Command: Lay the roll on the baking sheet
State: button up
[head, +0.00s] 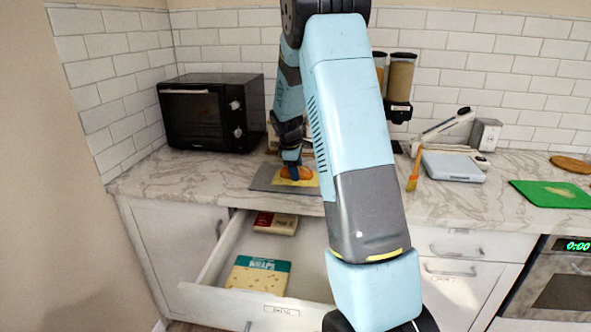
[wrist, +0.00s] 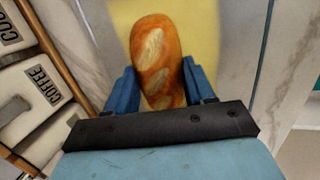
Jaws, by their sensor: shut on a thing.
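The roll (wrist: 158,62) is an orange-brown bread roll with pale slashes, held between the blue fingers of my gripper (wrist: 157,88) in the wrist view. In the head view the roll (head: 296,173) shows just under my gripper (head: 292,160). Below it is the grey baking sheet (head: 262,178) on the marble counter, with a yellow sheet (head: 307,182) lying on it. The yellow also shows behind the roll in the wrist view (wrist: 208,35). I cannot tell whether the roll touches the surface below.
A black toaster oven (head: 190,118) stands left on the counter. Canisters labelled coffee (wrist: 45,92) stand close at the left in the wrist view. An open drawer (head: 228,300) below holds a wraps packet (head: 257,276). A kitchen scale (head: 452,168) and green board (head: 553,195) are right.

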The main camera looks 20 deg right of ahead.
jog(key=shift+s+f, duration=0.15)
jog(key=shift+f, duration=0.2)
